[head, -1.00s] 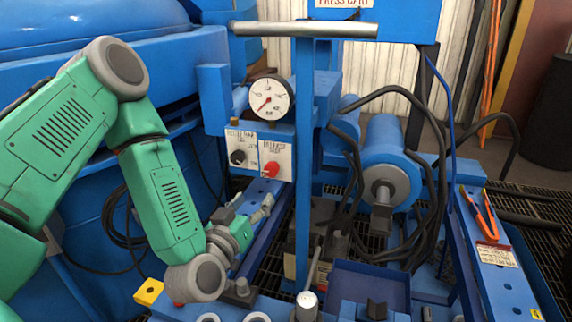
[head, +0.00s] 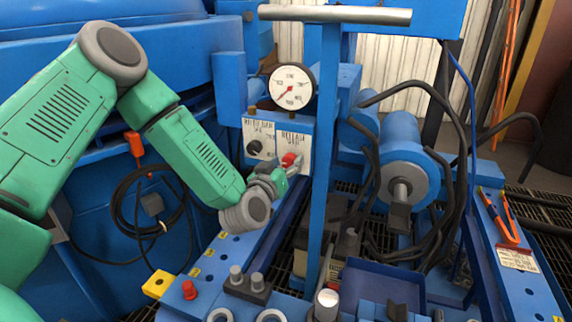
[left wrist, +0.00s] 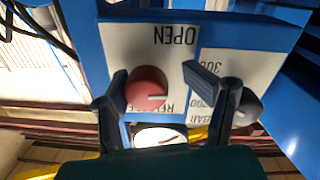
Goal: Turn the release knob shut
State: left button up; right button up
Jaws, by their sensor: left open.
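The red release knob (head: 289,160) sits on a white plate on the blue press cart, below the gauge. It also shows in the left wrist view (left wrist: 148,88), with a pale pointer mark lying roughly level in that picture. The plate's OPEN label appears upside down there. My left gripper (head: 283,177) is at the plate, just below and in front of the knob. In the wrist view its two fingers (left wrist: 160,97) are apart, with the knob between them and closer to the left finger. Contact cannot be told. My right gripper is out of view.
A black knob (head: 254,147) on a second white plate is close beside the red one. A round gauge (head: 291,87) is above. The cart's upright post (head: 322,170) stands just right of my gripper. Black hoses (head: 440,150) hang farther right.

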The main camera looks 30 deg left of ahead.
pick_arm(q)
jog(key=shift+r, duration=0.1)
jog(key=shift+s+d+r, duration=0.1)
jog(key=shift+d, duration=0.2)
jog(key=shift+d+r, duration=0.15)
jog(key=shift+d, duration=0.2)
jog(key=c, duration=0.7)
jog(key=shift+d+r, duration=0.1)
jog(key=shift+d, duration=0.25)
jog(key=c, duration=0.4)
jog(key=shift+a, duration=0.45)
jog(key=shift+c, duration=0.3)
jog(key=shift+d, duration=0.1)
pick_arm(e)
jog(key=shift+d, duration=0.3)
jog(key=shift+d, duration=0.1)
